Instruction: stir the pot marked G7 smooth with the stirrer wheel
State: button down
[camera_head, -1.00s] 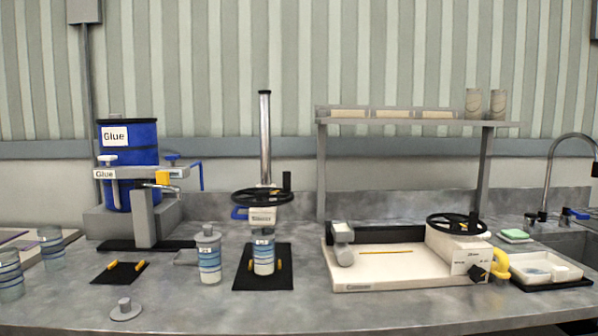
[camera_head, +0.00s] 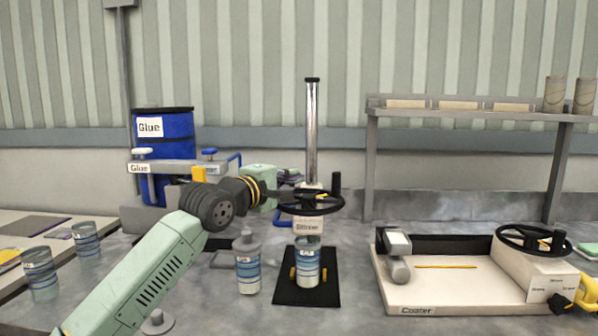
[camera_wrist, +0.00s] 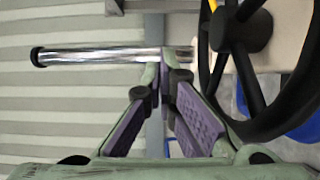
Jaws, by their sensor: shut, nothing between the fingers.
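The stirrer's black hand wheel (camera_head: 309,203), with an upright handle (camera_head: 336,184), lies flat on the stirrer head (camera_head: 309,227) in front of a shiny post (camera_head: 312,130). A pot (camera_head: 307,265) with a blue-and-white label stands upright below the head on a black mat (camera_head: 309,295); its marking is too small to read surely. My gripper (camera_head: 290,182) is at the wheel's left, back side. In the wrist view, my gripper (camera_wrist: 172,76) has its purple-padded fingers together and empty, beside the wheel (camera_wrist: 250,75); contact cannot be told.
A lidded bottle-like container (camera_head: 247,265) stands left of the mat. A blue glue drum (camera_head: 165,140) on its stand is behind my arm. Several labelled pots (camera_head: 86,240) are at far left. A white coater (camera_head: 450,285) with its own wheel is right, below a shelf (camera_head: 480,114).

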aim_at(318, 192)
jog(key=p+x, duration=0.1)
jog(key=x, duration=0.2)
jog(key=p+x, duration=0.2)
jog(key=x, duration=0.2)
jog(key=shift+d+r, duration=0.1)
jog(key=shift+r, duration=0.15)
jog(key=shift+s+d+f+p, duration=0.1)
jog(key=shift+s+d+p, duration=0.2)
jog(key=shift+s+d, duration=0.7)
jog(key=shift+s+d+f, duration=0.1)
jog(key=shift+s+d, duration=0.2)
jog(key=shift+s, duration=0.1)
